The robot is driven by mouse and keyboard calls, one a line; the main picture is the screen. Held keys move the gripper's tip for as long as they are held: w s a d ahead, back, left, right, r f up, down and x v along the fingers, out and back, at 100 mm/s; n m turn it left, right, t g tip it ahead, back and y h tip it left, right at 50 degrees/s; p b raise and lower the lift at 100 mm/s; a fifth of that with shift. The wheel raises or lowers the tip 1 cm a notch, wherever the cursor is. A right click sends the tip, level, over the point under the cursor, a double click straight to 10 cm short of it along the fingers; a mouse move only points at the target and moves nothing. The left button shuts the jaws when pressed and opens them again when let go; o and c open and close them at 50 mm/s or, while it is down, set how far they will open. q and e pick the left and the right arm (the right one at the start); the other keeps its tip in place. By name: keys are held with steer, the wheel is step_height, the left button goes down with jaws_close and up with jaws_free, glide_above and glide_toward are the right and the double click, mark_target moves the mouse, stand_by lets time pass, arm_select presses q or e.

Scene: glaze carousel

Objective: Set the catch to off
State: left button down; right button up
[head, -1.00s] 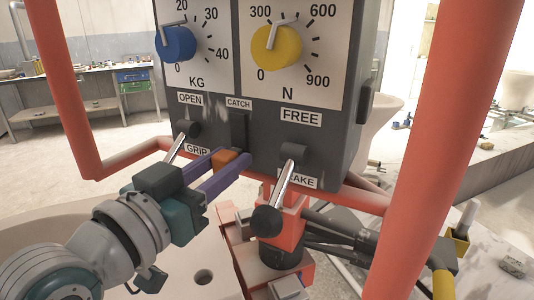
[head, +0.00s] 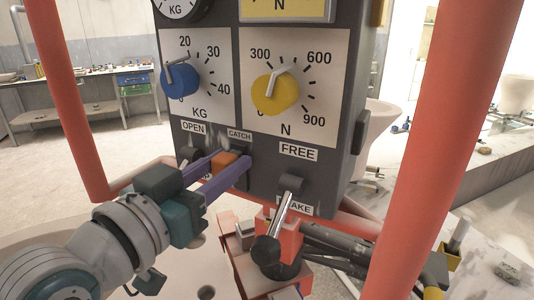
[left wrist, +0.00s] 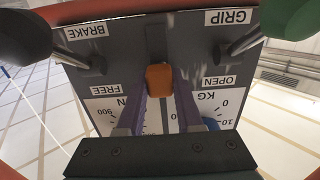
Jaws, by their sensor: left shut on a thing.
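The catch is a small orange tab (head: 226,160) under the CATCH label (head: 240,135) on the dark control box. My left gripper (head: 232,163), with purple fingers, is shut on it. In the left wrist view the orange catch (left wrist: 159,79) sits between the two fingers (left wrist: 160,95), and the box face appears upside down. A dark slot (left wrist: 155,42) runs from the tab toward the box's lower edge. The tab is close below the CATCH label. No on or off marks are readable. My right gripper is not in view.
A brake lever (head: 282,212) with a black ball end stands right of the catch. A grip lever (left wrist: 240,42) is on the other side, mostly hidden in the head view. Blue (head: 181,80) and yellow (head: 275,92) dials sit above. Red posts (head: 420,130) flank the box.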

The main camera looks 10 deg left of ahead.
arm_select(q)
steer(key=c, duration=0.6)
jaws_free()
steer(key=shift+r, duration=0.2)
steer(key=shift+o, duration=0.2)
steer(key=shift+s+a+f, duration=0.1)
steer(key=shift+s+a, duration=0.1)
steer(key=shift+s, duration=0.25)
steer(key=b+v, duration=0.1)
steer(key=v, duration=0.8)
